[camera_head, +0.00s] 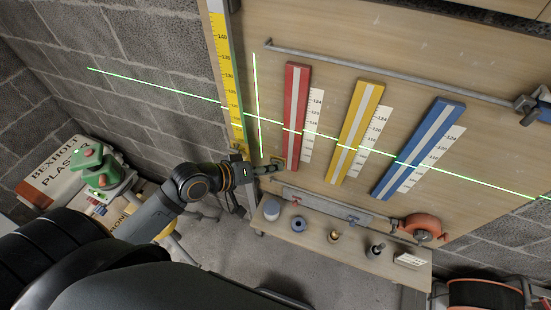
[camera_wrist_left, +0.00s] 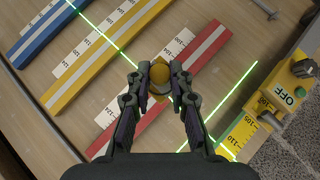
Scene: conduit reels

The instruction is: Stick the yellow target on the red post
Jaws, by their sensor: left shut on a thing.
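The red post (camera_head: 296,95) is a slanted red bar with a pale centre stripe, mounted on the wooden board. It also shows in the left wrist view (camera_wrist_left: 207,48). My left gripper (camera_head: 272,168) is at the post's lower end in the head view. In the left wrist view my left gripper (camera_wrist_left: 159,76) is shut on the yellow target (camera_wrist_left: 159,68), a small yellow piece with a rounded amber middle. The target appears in front of the red post's edge there; whether it touches the post I cannot tell. My right gripper is not in view.
A yellow post (camera_head: 355,128) and a blue post (camera_head: 420,145) stand right of the red one, with scale strips beside them. Green laser lines cross the board. A shelf (camera_head: 320,252) below holds small items. A green laser device (camera_head: 97,167) stands at left.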

